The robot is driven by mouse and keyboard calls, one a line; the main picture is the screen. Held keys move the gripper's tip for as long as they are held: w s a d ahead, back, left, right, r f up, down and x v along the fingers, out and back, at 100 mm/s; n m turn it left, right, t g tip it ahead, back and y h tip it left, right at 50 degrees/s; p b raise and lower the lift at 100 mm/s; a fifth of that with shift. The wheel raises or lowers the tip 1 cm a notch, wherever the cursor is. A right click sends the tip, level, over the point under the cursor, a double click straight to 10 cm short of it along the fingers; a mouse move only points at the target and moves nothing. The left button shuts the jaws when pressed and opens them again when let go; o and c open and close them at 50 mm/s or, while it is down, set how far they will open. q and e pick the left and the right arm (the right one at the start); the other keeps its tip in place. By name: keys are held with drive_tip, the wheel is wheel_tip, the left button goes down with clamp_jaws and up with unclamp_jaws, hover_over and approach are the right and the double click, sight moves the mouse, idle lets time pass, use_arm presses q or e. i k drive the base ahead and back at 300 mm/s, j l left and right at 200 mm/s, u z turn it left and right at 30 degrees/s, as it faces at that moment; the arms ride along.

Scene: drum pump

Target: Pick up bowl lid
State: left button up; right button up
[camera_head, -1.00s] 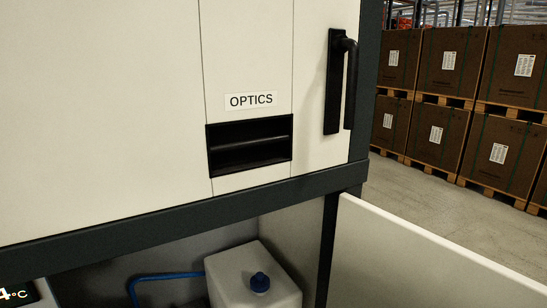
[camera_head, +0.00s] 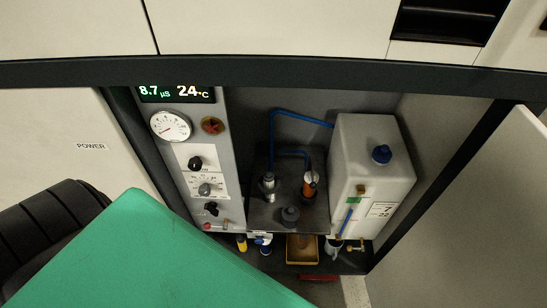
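I cannot pick out the bowl lid with certainty. A dark round cap-like part (camera_head: 290,215) sits on the front of the grey deck inside the open cabinet. Behind it stand an upright silver and black fitting (camera_head: 268,186) and an upright part with an orange band (camera_head: 310,183). A small tan tray (camera_head: 302,250) lies below the deck, its contents too small to tell. Neither of my grippers shows in the head view.
A control panel (camera_head: 190,150) with gauge and knobs is at the left. An open door (camera_head: 480,220) flanks the right. A large green surface (camera_head: 150,255) covers the lower left.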

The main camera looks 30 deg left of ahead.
sight(289, 214)
drive_tip(key=u, duration=1.05)
